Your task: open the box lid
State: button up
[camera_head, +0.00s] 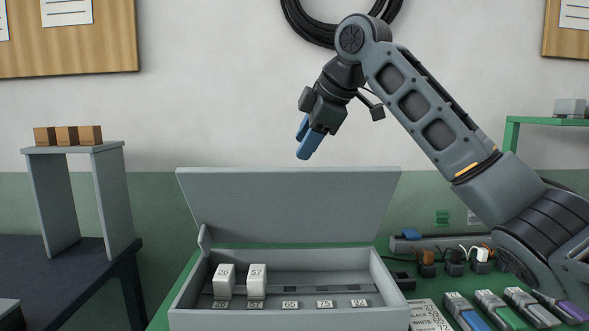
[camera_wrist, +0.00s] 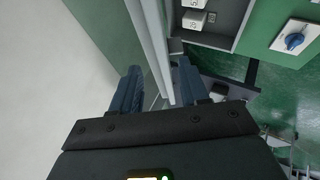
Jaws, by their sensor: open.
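The grey box (camera_head: 290,319) stands on the green bench, and its lid (camera_head: 290,205) is raised, leaning back from the hinge side. The inside is exposed, with two white numbered blocks (camera_head: 224,281) at the left and a row of small number labels. My gripper (camera_head: 305,143) is above the lid's top edge in the head view, its blue fingers pointing down and left. In the wrist view the fingers (camera_wrist: 158,85) are apart, and the lid (camera_wrist: 154,40) shows nearly edge-on between them. Whether a finger touches the lid cannot be told.
A shelf with small brown boxes (camera_head: 67,135) stands at the left on a dark table (camera_head: 60,270). Several coloured-end devices (camera_head: 497,309) and dark plugs (camera_head: 454,262) lie right of the box. A white-labelled block (camera_head: 430,315) is close beside it.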

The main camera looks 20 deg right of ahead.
aim_at(290, 169)
jog(key=shift+x, duration=3.85)
jog(key=shift+d, duration=0.1)
grip_shut()
